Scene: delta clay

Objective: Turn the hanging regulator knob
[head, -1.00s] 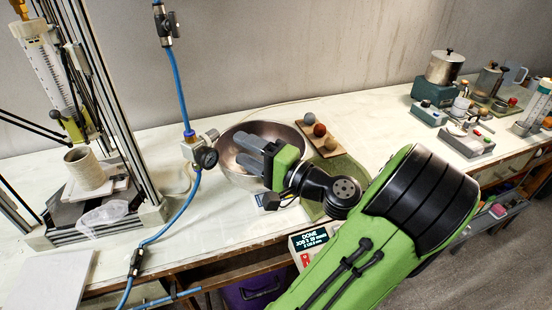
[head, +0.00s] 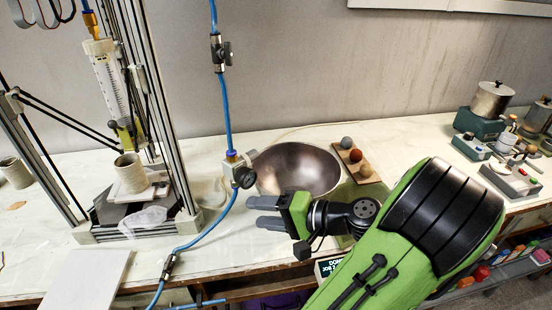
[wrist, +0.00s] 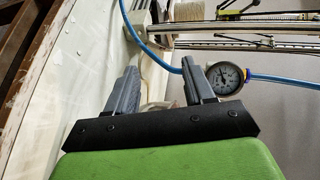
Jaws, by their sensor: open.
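The regulator (head: 237,163) hangs on a blue hose above the bench, with its dark round knob (head: 244,178) at its lower right. My gripper (head: 255,211) is open and empty, fingers pointing left, just below and right of the knob in the head view. The fingers appear apart from the knob. I cannot make out the knob there; the right finger may hide part of the regulator.
A metal bowl (head: 297,168) stands behind my gripper, with a wooden board of balls (head: 367,171) to its right. A delta printer frame (head: 182,150) stands left of the hose. A lower hose valve (head: 169,265) hangs near the bench's front edge. A pale board (head: 85,280) lies front left.

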